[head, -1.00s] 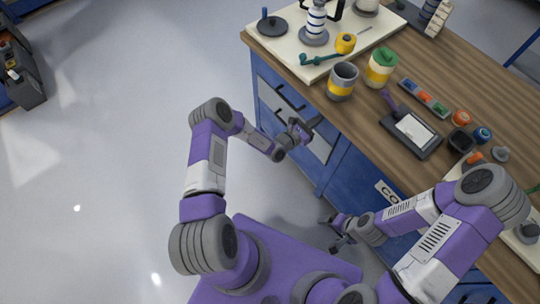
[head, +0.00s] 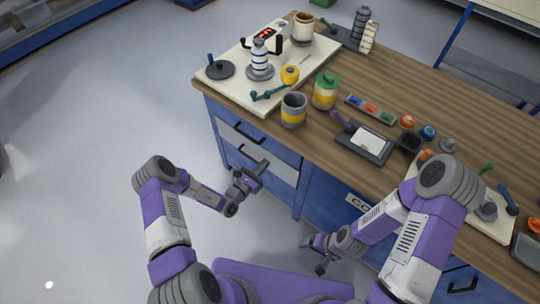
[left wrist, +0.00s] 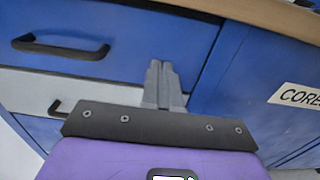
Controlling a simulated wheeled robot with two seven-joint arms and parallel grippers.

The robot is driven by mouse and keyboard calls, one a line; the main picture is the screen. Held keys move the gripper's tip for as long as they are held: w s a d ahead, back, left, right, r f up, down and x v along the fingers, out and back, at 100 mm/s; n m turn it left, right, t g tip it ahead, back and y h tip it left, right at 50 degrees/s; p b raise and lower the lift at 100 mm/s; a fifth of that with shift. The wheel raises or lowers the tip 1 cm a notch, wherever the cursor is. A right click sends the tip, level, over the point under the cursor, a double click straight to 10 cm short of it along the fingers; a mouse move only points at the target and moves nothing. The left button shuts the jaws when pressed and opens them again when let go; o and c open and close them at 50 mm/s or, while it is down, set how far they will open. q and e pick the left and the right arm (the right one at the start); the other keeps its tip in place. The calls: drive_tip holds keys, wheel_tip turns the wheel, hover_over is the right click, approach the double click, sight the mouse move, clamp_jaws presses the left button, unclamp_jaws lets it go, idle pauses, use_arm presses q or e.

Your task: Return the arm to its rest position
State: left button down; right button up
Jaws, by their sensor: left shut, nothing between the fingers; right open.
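My left gripper (head: 254,170) is in front of the blue drawer cabinet, below the worktop's edge, shut with nothing in it. In the left wrist view its fingers (left wrist: 161,82) are together and point toward the cabinet front, near a black drawer handle (left wrist: 60,48). My right gripper (head: 318,256) hangs low in front of the cabinet, further right. It is open and empty, with its fingers spread apart. Both arms are bent, and both grippers are apart from the objects on the worktop.
The wooden worktop (head: 446,101) carries a cream board (head: 228,92) with a striped roller, a grey-yellow cup (head: 293,110), a green-lidded jar (head: 326,91), a dark tray (head: 366,142) and several small pots. The blue cabinet (head: 287,187) has protruding handles. The floor at left (head: 80,120) is clear.

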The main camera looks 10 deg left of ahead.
use_arm(q)
drive_tip(key=shift+p+v, duration=0.3)
drive_tip(key=shift+v, duration=2.05)
drive_tip(key=s+d+m+g+h, duration=0.6)
drive_tip(key=s+d+m+g, duration=0.75)
drive_tip(key=s+g, duration=0.35)
drive_tip(key=s+a+f+m+g+y, duration=0.35)
drive_tip(key=s+m+y, duration=0.3)
drive_tip(key=s, duration=0.25)
drive_tip(key=w+a+m+t+y, duration=0.1)
drive_tip(key=m, duration=0.1)
drive_tip(key=w+a+m+t+y, duration=0.1)
drive_tip(key=m+t, duration=0.1)
drive_tip(key=m, duration=0.1)
drive_tip(key=w+a+m+t+y, duration=0.1)
drive_tip(key=a+m+t, duration=0.1)
drive_tip(key=m, duration=0.1)
drive_tip(key=shift+w+r+y, duration=0.25)
drive_tip(key=shift+w+r, duration=0.1)
drive_tip(key=shift+w, duration=0.05)
